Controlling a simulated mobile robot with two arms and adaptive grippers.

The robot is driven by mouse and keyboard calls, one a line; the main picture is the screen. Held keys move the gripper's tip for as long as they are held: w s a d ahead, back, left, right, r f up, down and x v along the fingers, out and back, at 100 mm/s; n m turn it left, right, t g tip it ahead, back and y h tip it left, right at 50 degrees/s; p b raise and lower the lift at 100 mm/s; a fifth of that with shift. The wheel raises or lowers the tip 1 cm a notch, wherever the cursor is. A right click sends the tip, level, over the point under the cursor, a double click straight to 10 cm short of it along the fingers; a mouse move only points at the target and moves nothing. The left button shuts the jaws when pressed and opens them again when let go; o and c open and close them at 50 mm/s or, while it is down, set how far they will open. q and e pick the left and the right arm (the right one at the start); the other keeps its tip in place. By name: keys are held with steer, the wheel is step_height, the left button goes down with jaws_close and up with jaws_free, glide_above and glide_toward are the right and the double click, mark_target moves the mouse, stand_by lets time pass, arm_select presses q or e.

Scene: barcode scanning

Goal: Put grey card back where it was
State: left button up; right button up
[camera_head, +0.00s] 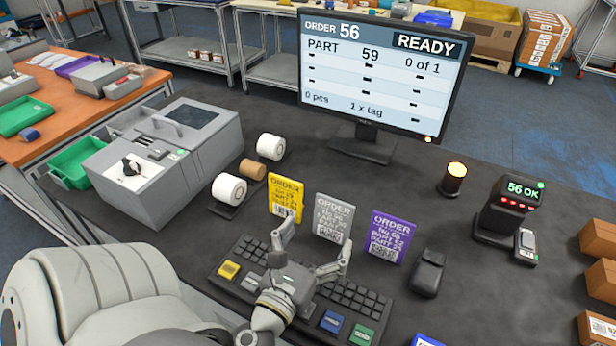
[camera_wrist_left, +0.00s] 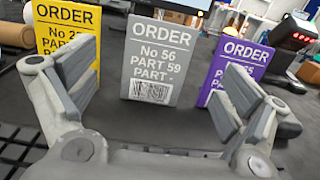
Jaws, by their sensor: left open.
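The grey card (camera_head: 333,217) stands upright on the dark desk between the yellow card (camera_head: 285,197) and the purple card (camera_head: 389,236). In the left wrist view the grey card (camera_wrist_left: 157,62) reads No 56, PART 59 and shows a barcode. My left gripper (camera_head: 311,243) is open above the keyboard, in front of the grey card. In the left wrist view the fingers (camera_wrist_left: 155,88) are spread wide, with the grey card seen between them and nothing held. My right gripper is not in view.
The keyboard (camera_head: 345,297) lies under my left gripper. A monitor (camera_head: 380,75) reading READY stands behind the cards. A scanner (camera_head: 505,208) showing 56 OK stands at the right, near cardboard boxes (camera_head: 600,275). A dark mouse (camera_head: 428,273) and a printer (camera_head: 165,160) flank the cards.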

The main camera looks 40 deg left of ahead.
arm_select(q)
steer(key=shift+f+b+v, duration=0.2)
steer(key=shift+b+v, duration=0.25)
steer(key=shift+v, duration=0.8)
steer(key=shift+s+d+r, duration=0.15)
steer(key=shift+s+r, duration=0.05)
steer(key=shift+s, duration=0.5)
